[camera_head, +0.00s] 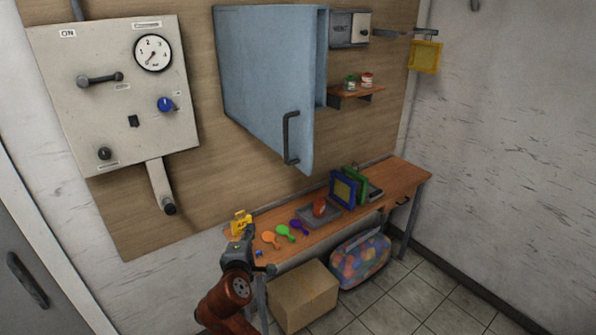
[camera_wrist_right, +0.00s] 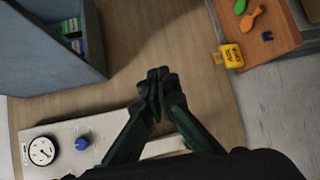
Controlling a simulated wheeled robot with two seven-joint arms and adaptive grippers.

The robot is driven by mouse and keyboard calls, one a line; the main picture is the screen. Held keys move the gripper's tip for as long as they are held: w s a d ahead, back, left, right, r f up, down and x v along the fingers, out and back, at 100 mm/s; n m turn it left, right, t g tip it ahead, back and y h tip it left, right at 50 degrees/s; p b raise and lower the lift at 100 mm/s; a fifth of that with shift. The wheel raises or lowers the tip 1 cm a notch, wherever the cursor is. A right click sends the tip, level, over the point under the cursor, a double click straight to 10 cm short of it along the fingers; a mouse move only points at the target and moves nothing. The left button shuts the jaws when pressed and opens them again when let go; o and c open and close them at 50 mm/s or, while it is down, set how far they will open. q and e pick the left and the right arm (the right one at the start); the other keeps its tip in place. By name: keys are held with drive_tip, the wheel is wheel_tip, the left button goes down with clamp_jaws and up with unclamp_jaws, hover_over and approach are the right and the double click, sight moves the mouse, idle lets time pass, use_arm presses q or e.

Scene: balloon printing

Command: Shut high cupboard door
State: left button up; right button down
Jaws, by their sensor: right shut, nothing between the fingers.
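The high cupboard door (camera_head: 265,80) is a light blue panel with a dark bar handle (camera_head: 291,138). It stands open, swung out from the wall, and hides most of the cupboard body (camera_head: 322,60). In the right wrist view the blue cupboard (camera_wrist_right: 55,75) is at the upper left, with green and white items (camera_wrist_right: 70,38) showing inside. My right gripper (camera_head: 240,243) is low, below and left of the door and apart from it. In the wrist view its fingers (camera_wrist_right: 158,88) are together and empty. My left gripper is not seen.
A control panel (camera_head: 110,90) hangs at left. A cardboard box (camera_head: 302,293) and colourful bag (camera_head: 360,258) stand below.

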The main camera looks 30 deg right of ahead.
drive_tip(key=s+d+r+m+h+p, duration=0.1)
drive_tip(key=s+r+m+h, duration=0.1)
drive_tip(key=s+r, duration=0.65)
drive_tip(key=s+d+r+m+h+p, duration=0.15)
drive_tip(key=s+r, duration=0.35)
drive_tip(key=r, duration=0.7)
drive_tip(key=p, duration=0.4)
approach(300, 163)
drive_tip(key=x, duration=0.5)
drive_tip(key=shift+w+d, duration=0.15)
drive_tip(key=shift+d, duration=0.15)
drive_tip(key=shift+w, duration=0.1)
